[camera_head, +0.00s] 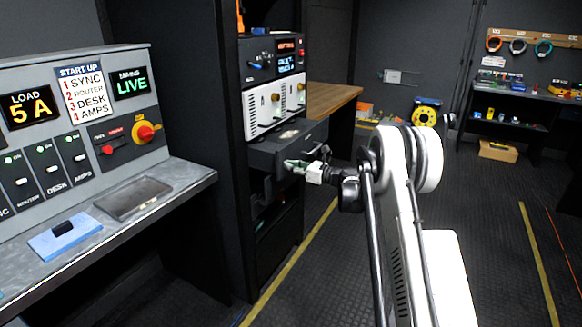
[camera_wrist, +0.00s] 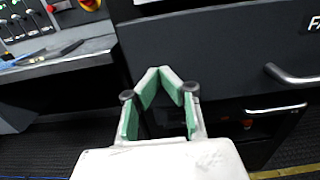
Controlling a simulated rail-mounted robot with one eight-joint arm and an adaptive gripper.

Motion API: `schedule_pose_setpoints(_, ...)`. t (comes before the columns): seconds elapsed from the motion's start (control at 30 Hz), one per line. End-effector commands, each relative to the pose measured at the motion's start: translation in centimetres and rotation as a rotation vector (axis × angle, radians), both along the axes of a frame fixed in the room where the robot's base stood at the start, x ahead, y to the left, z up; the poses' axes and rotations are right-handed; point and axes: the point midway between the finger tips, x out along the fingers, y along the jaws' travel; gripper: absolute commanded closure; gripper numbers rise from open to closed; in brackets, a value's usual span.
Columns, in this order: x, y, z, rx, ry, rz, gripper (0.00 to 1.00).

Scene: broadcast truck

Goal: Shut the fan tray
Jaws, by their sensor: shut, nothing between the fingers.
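The fan tray (camera_head: 270,150) is a dark grey drawer in the tall black rack, below the white units. It stands out past the rack's face, so it is partly open. In the wrist view its dark front (camera_wrist: 215,55) fills the upper right, with the start of a white label, "FA", and a silver bar handle (camera_wrist: 292,76). My gripper (camera_head: 292,165) is in front of the tray, near its lower edge. In the wrist view my gripper (camera_wrist: 166,72) has its green-padded fingers meeting at the tips, empty, left of the handle. I cannot tell whether it touches the tray.
A control desk (camera_head: 185,180) with a blue pad (camera_head: 65,240) and a dark flat tablet-like panel (camera_head: 132,198) stands at the left. White units (camera_head: 265,105) sit above the tray. A wooden bench (camera_head: 330,98) is behind the rack. The floor to the right is clear.

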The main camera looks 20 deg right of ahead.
Motion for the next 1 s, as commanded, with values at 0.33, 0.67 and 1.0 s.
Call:
schedule_pose_setpoints(0.33,4.6,4.3,-0.3,0.0,0.0,0.004,1.0)
schedule_pose_setpoints(0.67,10.3,9.2,-0.1,0.0,0.0,0.002,1.0)
schedule_pose_setpoints(1.0,10.9,9.9,0.1,0.0,0.0,0.0,1.0)
